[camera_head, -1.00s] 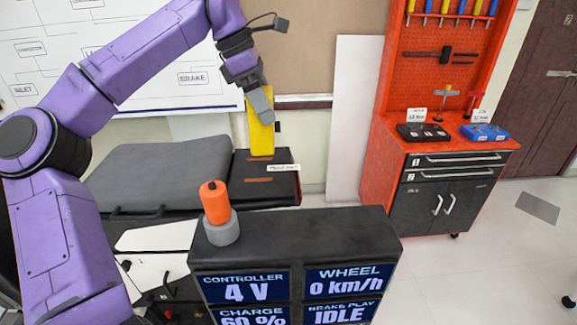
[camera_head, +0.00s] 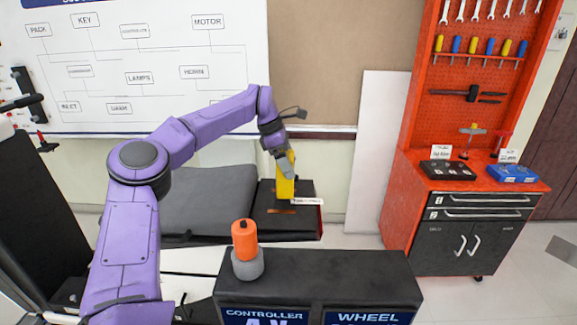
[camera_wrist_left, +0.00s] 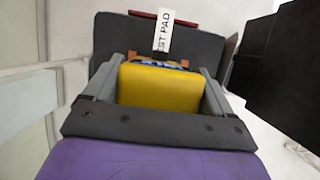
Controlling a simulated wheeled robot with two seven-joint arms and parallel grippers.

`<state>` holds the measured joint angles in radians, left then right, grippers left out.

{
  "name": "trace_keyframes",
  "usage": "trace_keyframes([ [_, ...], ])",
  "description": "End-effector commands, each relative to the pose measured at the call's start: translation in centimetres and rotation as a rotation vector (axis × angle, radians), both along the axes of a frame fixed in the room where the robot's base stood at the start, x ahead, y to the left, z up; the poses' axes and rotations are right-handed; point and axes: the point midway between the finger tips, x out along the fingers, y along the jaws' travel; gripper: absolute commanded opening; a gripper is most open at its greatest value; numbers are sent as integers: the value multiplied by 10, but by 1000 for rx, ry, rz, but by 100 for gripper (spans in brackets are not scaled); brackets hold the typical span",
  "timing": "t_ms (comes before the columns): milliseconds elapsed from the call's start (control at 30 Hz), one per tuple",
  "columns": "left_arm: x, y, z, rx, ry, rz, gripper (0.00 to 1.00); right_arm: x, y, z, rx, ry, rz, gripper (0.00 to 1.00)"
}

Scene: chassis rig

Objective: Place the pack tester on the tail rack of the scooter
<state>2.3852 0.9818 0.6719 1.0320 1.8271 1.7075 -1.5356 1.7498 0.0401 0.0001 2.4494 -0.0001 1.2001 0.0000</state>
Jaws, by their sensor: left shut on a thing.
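The yellow pack tester (camera_head: 285,186) is upright in my left gripper (camera_head: 286,166), which is shut on it. The tester also shows between the grey fingers in the left wrist view (camera_wrist_left: 160,88). In the head view its lower end overlaps the black tail rack (camera_head: 305,226) behind the grey seat; I cannot tell whether they touch. A white label (camera_head: 307,201) is at the rack's edge. In the wrist view the label (camera_wrist_left: 163,32) reads "ST PAD", partly cut off, just beyond the tester. My right gripper is not in view.
A black display console (camera_head: 340,276) stands in front, with an orange cylinder (camera_head: 245,240) on a grey base on top. The grey seat (camera_head: 210,199) lies left of the rack. A red tool cabinet (camera_head: 400,205) stands at the right, with open floor near it.

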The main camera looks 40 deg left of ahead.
Motion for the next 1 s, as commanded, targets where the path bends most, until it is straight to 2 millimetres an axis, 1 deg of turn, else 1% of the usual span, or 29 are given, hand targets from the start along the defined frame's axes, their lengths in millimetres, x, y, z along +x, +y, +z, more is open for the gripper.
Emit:
trace_keyframes([
  [33, -1, -1, -6, -4, 5, -2, 44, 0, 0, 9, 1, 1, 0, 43],
  [100, -1, -1, -17, -4, 3, -2, 44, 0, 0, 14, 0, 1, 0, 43],
  [200, -1, -1, -26, -3, 1, -1, 44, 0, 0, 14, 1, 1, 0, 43],
  [333, -1, -1, -27, -3, 1, -1, 44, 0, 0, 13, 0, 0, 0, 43],
  [367, -1, -1, -28, -2, 2, 0, 87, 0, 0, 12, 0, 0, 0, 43],
  [400, -1, -1, -28, -2, 2, 0, 100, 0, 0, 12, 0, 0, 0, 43],
  [633, -1, -1, -27, -2, 2, 0, 100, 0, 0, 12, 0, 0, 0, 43],
  [733, -3, 1, -18, -2, 1, 0, 100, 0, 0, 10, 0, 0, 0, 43],
  [767, -4, 3, -14, -2, -1, 0, 100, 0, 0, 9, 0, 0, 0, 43],
  [867, -10, 10, 8, -3, -2, 1, 100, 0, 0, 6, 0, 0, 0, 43],
  [1000, -19, 21, 44, -2, 0, 3, 100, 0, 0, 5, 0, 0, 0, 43],
])
